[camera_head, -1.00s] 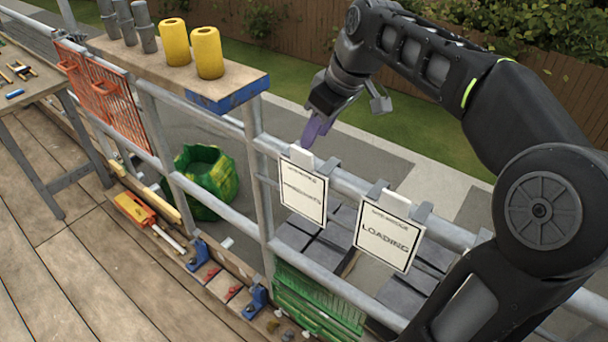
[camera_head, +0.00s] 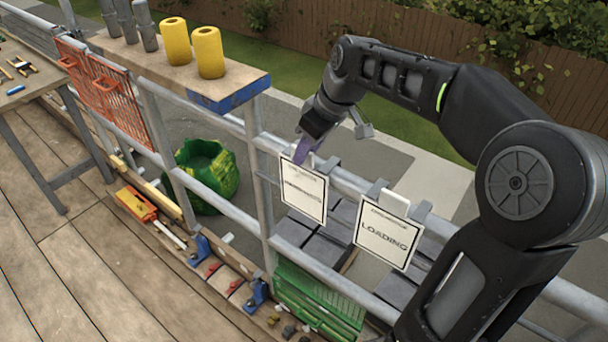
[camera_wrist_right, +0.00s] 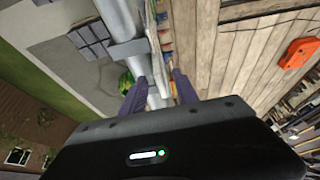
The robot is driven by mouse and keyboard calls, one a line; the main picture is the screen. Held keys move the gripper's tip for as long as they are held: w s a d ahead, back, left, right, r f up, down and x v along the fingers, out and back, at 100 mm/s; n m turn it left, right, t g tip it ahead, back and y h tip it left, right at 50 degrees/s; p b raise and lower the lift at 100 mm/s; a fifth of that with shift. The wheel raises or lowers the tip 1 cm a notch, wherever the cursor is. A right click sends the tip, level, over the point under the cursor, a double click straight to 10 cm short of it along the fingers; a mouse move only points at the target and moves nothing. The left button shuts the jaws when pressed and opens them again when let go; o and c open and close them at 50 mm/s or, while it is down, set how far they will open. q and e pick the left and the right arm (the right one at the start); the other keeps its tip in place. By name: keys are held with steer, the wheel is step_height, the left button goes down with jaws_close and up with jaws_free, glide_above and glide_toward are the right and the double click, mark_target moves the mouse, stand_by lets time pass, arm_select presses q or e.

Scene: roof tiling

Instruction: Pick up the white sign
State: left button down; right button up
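Two white signs with dark borders hang side by side on the grey guard rail. The left white sign (camera_head: 303,191) has lettering too small to read surely; the right one (camera_head: 386,236) reads "LOADING". My right gripper (camera_head: 303,152) reaches down from above to the top tab of the left sign. In the right wrist view, its two purple fingers (camera_wrist_right: 162,88) are apart, one on each side of the sign's thin top edge, with gaps showing; I cannot tell whether either touches it. My left gripper is not in view.
The guard rail (camera_head: 350,184) runs under my right arm. A plank shelf with two yellow cylinders (camera_head: 210,52) and grey tubes stands left of the signs. A green bag (camera_head: 207,178) lies beyond the rail. An orange tool (camera_head: 137,205) lies on the deck.

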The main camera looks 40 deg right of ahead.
steer(key=shift+x, duration=1)
steer(key=shift+c, duration=0.6)
jaws_close()
steer(key=shift+r, duration=0.1)
stand_by(0.3)
